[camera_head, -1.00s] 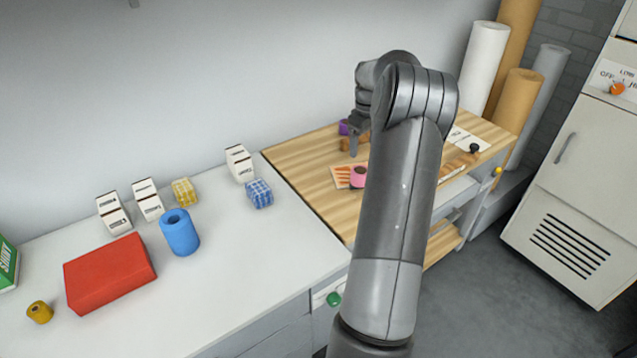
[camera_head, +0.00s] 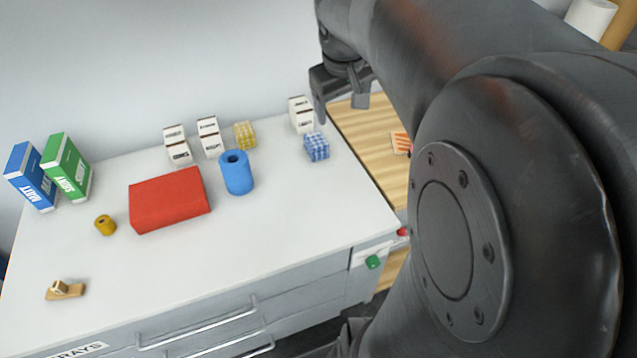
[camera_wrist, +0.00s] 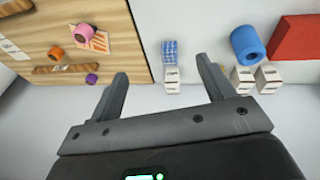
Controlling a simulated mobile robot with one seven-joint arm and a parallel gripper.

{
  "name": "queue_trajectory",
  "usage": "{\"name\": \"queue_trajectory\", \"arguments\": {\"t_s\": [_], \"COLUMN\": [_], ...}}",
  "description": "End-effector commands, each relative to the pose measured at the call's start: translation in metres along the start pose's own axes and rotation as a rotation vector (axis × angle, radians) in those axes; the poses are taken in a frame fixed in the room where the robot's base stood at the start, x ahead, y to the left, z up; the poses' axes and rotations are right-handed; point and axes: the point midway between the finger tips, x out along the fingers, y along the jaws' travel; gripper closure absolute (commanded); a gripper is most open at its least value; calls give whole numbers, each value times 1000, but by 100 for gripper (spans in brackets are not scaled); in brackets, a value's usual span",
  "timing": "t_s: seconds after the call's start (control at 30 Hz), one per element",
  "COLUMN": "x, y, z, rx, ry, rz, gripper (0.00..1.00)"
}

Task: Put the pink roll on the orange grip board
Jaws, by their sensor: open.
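The pink roll (camera_wrist: 84,32) stands on the wooden worktop in the wrist view, overlapping the orange-striped board (camera_wrist: 100,42), and appears to rest on it near one edge. Part of the board shows beside the roll. In the head view only a bit of the orange-striped board (camera_head: 401,142) shows; my arm hides the roll. My gripper (camera_wrist: 162,75) is open and empty, its fingers apart over the gap between the wooden worktop and the white counter items. In the head view it (camera_head: 341,100) is raised near the wall, left of the board.
The wooden worktop also holds an orange roll (camera_wrist: 56,53), a purple roll (camera_wrist: 91,78) and a brown bar (camera_wrist: 58,68). The white counter holds a red block (camera_head: 170,200), a blue roll (camera_head: 237,173), a blue checked cube (camera_head: 316,146), a yellow roll (camera_head: 105,225) and several boxes.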

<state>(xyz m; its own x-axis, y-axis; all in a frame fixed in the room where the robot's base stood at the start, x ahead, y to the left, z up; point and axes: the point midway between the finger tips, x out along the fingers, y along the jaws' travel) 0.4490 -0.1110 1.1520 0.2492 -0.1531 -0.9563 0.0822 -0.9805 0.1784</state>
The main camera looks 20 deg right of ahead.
Motion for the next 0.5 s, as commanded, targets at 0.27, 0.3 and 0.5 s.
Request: {"name": "queue_trajectory", "arguments": {"t_s": [0.27, 0.3, 0.5], "x": [-30, -32, -32], "y": [-73, -82, -114], "z": [70, 80, 125], "rx": [62, 72, 117], "ry": [128, 145, 215], "rz": [-35, -45, -102], "gripper": [25, 25, 25]}}
